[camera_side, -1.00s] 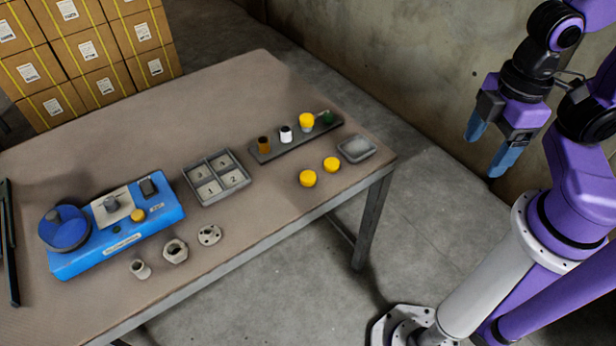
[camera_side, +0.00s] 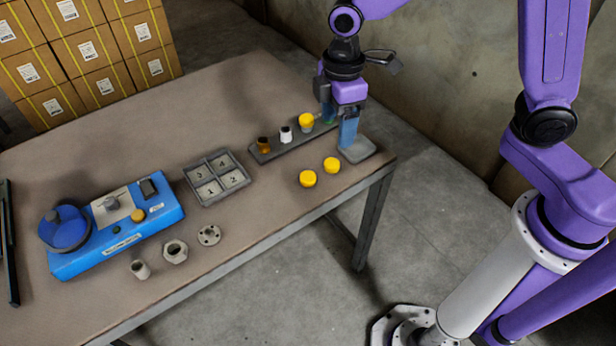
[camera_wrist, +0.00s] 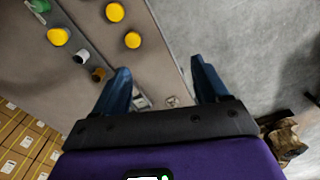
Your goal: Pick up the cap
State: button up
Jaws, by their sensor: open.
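Two round yellow caps lie on the table near its right edge: a left cap (camera_side: 307,178) and a right cap (camera_side: 331,164). In the wrist view two yellow discs show at the top, one (camera_wrist: 115,12) above the other (camera_wrist: 132,40). A third yellow-topped piece (camera_side: 306,120) stands on the dark strip; it also shows in the wrist view (camera_wrist: 57,36). My gripper (camera_side: 338,122) is open and empty, fingers down, by the right end of the strip, apart from both loose caps. In the wrist view nothing is between its fingers (camera_wrist: 160,70). Which cap is meant cannot be told.
The dark strip (camera_side: 272,150) also holds a brown and a white vial. A numbered four-compartment tray (camera_side: 219,195), a blue machine (camera_side: 120,240) and several metal parts stand left. Bare table lies in front of the caps.

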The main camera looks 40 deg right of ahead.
jog(key=w+a+f+n, duration=0.1)
jog(key=w+f, duration=0.4)
jog(key=w, duration=0.4)
send_over(308, 177)
jog(key=f, duration=1.2)
jog(key=shift+a+f, duration=0.3)
jog(key=shift+w+d+f, duration=0.1)
jog(key=shift+d+f, duration=0.05)
jog(key=shift+f, duration=1.15)
jog(key=shift+d+f, duration=0.15)
jog(key=shift+f, duration=1.15)
jog(key=c, duration=1.1)
